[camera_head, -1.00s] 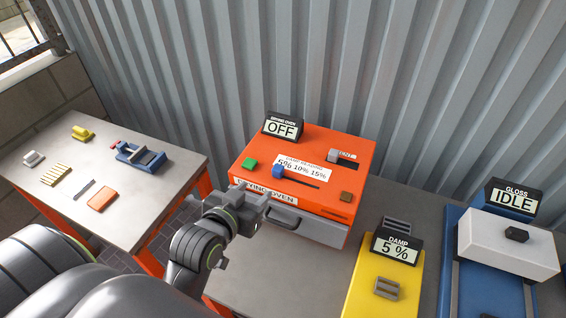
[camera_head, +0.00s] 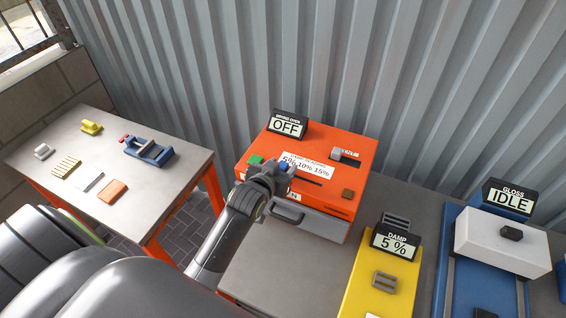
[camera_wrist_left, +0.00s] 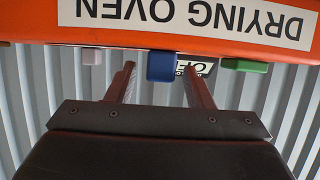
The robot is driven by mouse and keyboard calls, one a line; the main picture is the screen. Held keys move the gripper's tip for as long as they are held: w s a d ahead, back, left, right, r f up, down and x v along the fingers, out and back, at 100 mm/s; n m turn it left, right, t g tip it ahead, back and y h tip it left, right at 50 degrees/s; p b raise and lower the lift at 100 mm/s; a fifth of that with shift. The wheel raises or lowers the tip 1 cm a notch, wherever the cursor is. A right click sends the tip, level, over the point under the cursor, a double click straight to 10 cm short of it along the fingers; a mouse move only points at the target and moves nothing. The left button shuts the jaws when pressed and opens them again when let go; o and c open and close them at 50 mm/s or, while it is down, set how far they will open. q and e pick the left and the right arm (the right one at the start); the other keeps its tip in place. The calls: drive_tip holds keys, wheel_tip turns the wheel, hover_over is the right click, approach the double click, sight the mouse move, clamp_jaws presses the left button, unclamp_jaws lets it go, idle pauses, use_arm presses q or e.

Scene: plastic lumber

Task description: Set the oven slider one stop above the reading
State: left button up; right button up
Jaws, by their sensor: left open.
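The orange drying oven (camera_head: 330,187) stands on the bench with a blue slider knob (camera_head: 284,168) on its top, near the left end of its slot. The scale label (camera_head: 310,166) reads 5%, 10%, 15%. The yellow damp meter's display (camera_head: 395,243) reads 5 %. My left gripper (camera_head: 272,170) is open at the oven's front top edge, close to the knob. In the left wrist view the blue knob (camera_wrist_left: 161,66) shows between the two spread fingers (camera_wrist_left: 159,85); I cannot tell whether they touch it. My right gripper is not in view.
The oven display (camera_head: 286,124) reads OFF. A green button (camera_head: 255,161), a brown block (camera_head: 347,193) and a grey knob (camera_head: 337,153) sit on the oven. A gloss meter (camera_head: 505,243) reading IDLE stands right. A side table (camera_head: 110,150) holds a blue vise and small pieces.

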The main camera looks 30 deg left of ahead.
use_arm(q)
drive_tip(key=shift+w+f, duration=0.25)
drive_tip(key=shift+w, duration=0.4)
clamp_jaws()
